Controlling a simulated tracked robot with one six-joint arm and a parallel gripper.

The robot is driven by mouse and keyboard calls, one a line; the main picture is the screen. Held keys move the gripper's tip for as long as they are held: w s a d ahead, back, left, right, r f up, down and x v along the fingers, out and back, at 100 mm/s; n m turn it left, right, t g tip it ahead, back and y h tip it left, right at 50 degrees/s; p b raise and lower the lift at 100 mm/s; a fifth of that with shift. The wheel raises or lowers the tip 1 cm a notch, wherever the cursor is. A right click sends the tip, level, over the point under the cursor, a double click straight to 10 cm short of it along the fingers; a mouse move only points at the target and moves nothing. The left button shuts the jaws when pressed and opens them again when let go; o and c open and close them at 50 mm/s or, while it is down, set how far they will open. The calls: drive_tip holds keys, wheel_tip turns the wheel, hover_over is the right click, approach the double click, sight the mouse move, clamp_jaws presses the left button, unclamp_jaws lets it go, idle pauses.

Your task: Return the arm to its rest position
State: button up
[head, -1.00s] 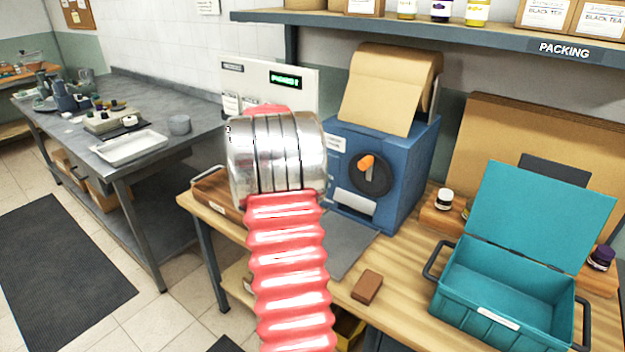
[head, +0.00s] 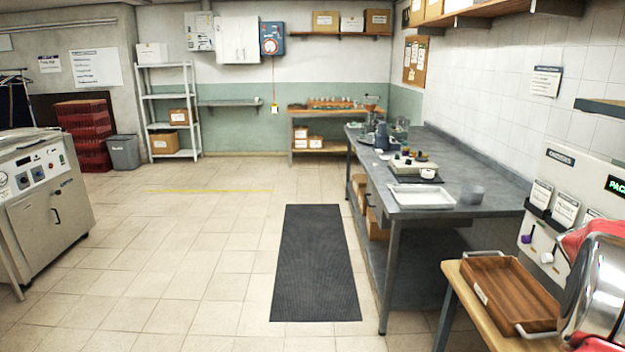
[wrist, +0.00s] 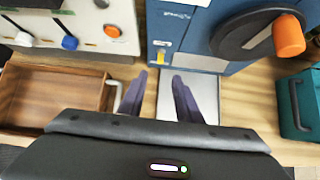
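In the wrist view my gripper (wrist: 158,100) is open, with its two purple-grey fingers apart and nothing between them. It hangs over the wooden packing bench (wrist: 138,74), pointing toward the gap between a white panel and a blue machine. In the head view part of my arm, silver and red, shows at the lower right edge. My gripper itself is outside the head view.
The wooden tray (head: 505,290) lies left of my gripper; the blue machine (wrist: 200,40) with an orange-knobbed crank is ahead right. A teal box (wrist: 298,105) stands far right. The grey bench (head: 440,200) and floor mat (head: 315,262) are left, with open floor beyond.

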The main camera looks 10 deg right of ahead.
drive_tip(key=s+a+f+m+y, duration=0.2)
drive_tip(key=a+f+m, duration=0.35)
drive_tip(key=m, duration=0.25)
drive_tip(key=s+a+r+m+t+y, duration=0.1)
drive_tip(key=a+r+m+t+y, duration=0.1)
drive_tip(key=a, duration=1.6)
drive_tip(key=s+a+r+m+t+y, duration=0.2)
drive_tip(key=a+r, duration=0.3)
drive_tip(key=a, duration=1.4)
drive_tip(key=s+a+r+m+t+y, duration=0.2)
drive_tip(key=a+r+m, duration=0.1)
drive_tip(key=a, duration=1.6)
drive_tip(key=shift+a+r+m+t, duration=0.25)
drive_tip(key=shift+r+m+t, duration=0.05)
drive_tip(key=shift+m+t, duration=0.1)
drive_tip(key=shift+s+d, duration=0.1)
